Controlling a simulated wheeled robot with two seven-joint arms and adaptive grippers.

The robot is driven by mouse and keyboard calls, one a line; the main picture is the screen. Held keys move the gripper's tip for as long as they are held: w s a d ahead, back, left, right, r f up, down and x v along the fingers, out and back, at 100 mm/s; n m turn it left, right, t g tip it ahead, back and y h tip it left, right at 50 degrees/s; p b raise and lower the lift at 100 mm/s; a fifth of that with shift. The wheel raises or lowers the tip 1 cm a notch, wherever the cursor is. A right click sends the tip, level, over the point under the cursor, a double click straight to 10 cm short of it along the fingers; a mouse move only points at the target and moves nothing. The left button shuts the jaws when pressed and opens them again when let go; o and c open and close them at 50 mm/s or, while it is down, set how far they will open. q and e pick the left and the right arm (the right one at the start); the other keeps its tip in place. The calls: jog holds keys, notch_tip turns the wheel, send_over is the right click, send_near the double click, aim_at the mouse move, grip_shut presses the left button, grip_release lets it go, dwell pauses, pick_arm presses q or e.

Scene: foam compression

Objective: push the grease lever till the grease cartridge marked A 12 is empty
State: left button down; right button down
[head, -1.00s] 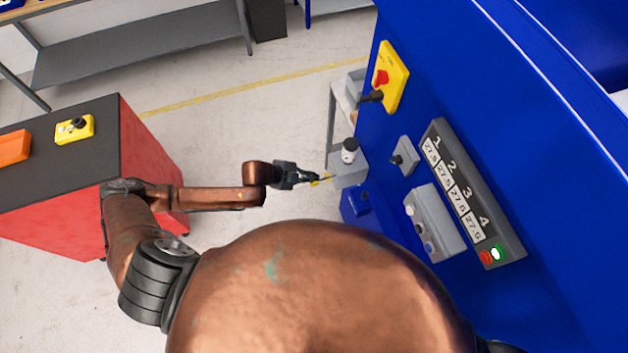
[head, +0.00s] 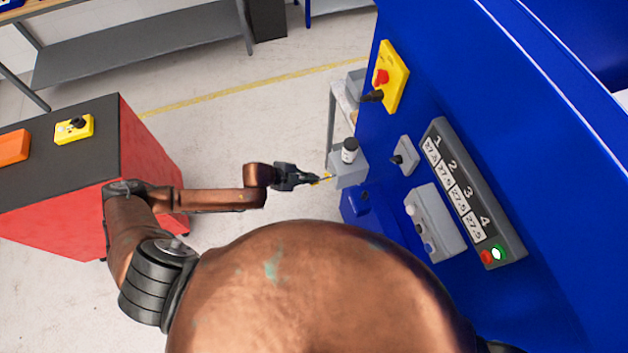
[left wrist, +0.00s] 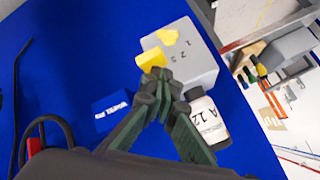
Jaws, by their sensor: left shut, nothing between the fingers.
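The grease unit is a grey box (head: 348,172) on the side of the blue machine. The white grease cartridge (head: 349,152) with a dark top stands on it; in the left wrist view the cartridge (left wrist: 208,121) shows the mark A 12. A yellow lever (left wrist: 151,59) shows at the box's near side. My left gripper (head: 316,180) is shut and empty, its fingertips at the lever; in the left wrist view the tips (left wrist: 159,80) overlap the lever's lower edge. I cannot tell whether they touch it. My right gripper is out of view.
The blue machine (head: 480,60) fills the right side. It carries a yellow switch plate (head: 392,78) and a numbered display panel (head: 470,195). A small blue block (head: 355,203) lies below the grease box. A red cabinet (head: 60,215) stands left. Floor is free between.

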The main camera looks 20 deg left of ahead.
pick_arm(q)
jog(key=shift+f+b, duration=0.6)
jog(key=shift+f, duration=0.6)
dwell(0.8)
dwell(0.5)
jog(key=shift+r+p, duration=1.85)
jog(key=shift+p, duration=0.1)
notch_tip(320, 180, up, 5)
jog(key=p, duration=0.5)
